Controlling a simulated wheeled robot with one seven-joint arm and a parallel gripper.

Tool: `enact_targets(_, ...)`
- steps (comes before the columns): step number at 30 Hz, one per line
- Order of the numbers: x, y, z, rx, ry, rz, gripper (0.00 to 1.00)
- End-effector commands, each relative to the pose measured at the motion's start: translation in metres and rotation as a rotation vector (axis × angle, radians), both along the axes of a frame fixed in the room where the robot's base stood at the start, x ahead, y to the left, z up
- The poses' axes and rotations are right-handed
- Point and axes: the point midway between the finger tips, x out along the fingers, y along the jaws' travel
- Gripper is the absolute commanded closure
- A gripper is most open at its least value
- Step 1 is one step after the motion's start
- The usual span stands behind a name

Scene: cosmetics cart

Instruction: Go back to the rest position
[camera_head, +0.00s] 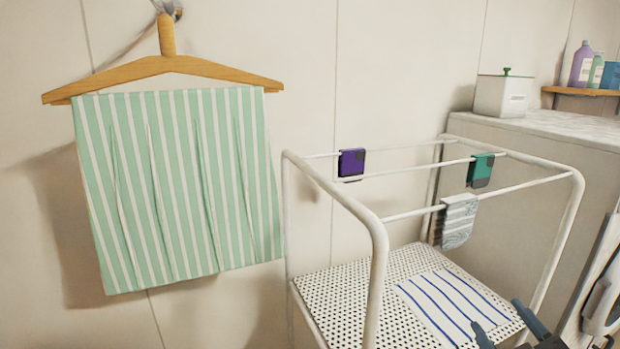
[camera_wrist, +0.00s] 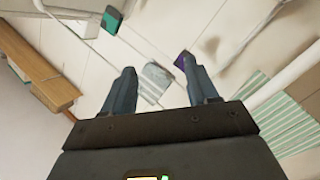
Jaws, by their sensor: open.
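My gripper (camera_head: 500,322) shows at the lower right of the head view, with its two dark fingers apart and nothing between them. It appears in front of the perforated shelf with the blue-striped cloth (camera_head: 455,305). In the wrist view my gripper (camera_wrist: 158,66) is open, with its fingers spread. A grey-and-white striped cloth (camera_wrist: 155,84) shows in the gap between the fingers and seems to be beyond them, not held. In the head view this cloth (camera_head: 459,221) hangs over the front bar of the white rack (camera_head: 375,250).
A purple item (camera_head: 351,162) and a green item (camera_head: 481,170) hang on the rack's bars. A green-striped towel (camera_head: 180,190) hangs from a wooden hanger (camera_head: 165,66) at left. A white box (camera_head: 502,96) stands on the counter (camera_head: 560,126); bottles (camera_head: 582,65) stand on a shelf (camera_head: 580,91).

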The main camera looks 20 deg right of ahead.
Motion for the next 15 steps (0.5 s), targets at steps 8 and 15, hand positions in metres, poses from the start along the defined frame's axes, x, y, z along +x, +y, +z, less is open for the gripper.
enact_targets(8,-0.084,0.072,-0.06,0.209,0.077,0.227,0.42)
enact_targets(15,-0.166,0.126,-0.075,0.465,0.095,0.319,0.42)
